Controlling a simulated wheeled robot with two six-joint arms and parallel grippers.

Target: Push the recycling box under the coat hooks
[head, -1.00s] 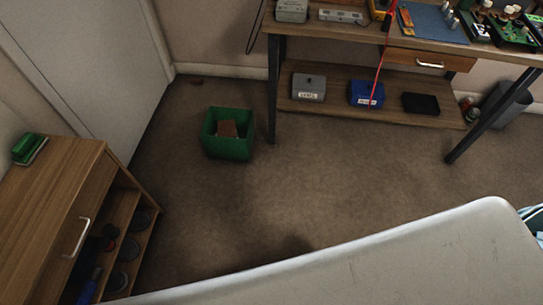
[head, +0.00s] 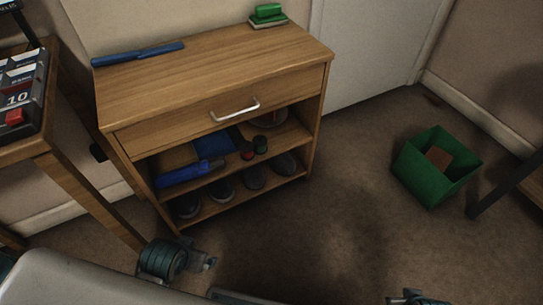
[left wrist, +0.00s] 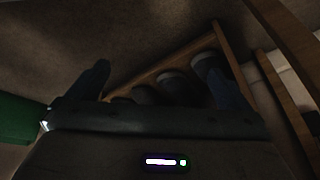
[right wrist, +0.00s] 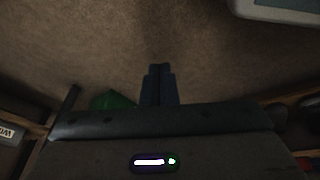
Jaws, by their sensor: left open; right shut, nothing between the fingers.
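The recycling box (head: 425,188), green and open-topped, stands upright on the floor at the right of the head view, with a brown piece (head: 438,157) inside. It partly shows in the right wrist view (right wrist: 112,100), beyond my right gripper. A green patch at the left edge of the left wrist view may also be it. My left gripper (left wrist: 160,82) is open and empty in front of the shoe cabinet. My right gripper (right wrist: 159,72) is shut and empty above the floor, apart from the box. No coat hooks are in view.
A wooden shoe cabinet (head: 222,97) with shoes and tools on its shelves stands at the left of the box. A pale door (head: 365,50) is behind. A table (head: 75,185) is at the far left. A dark leg (head: 505,183) stands right of the box. Carpet in front is clear.

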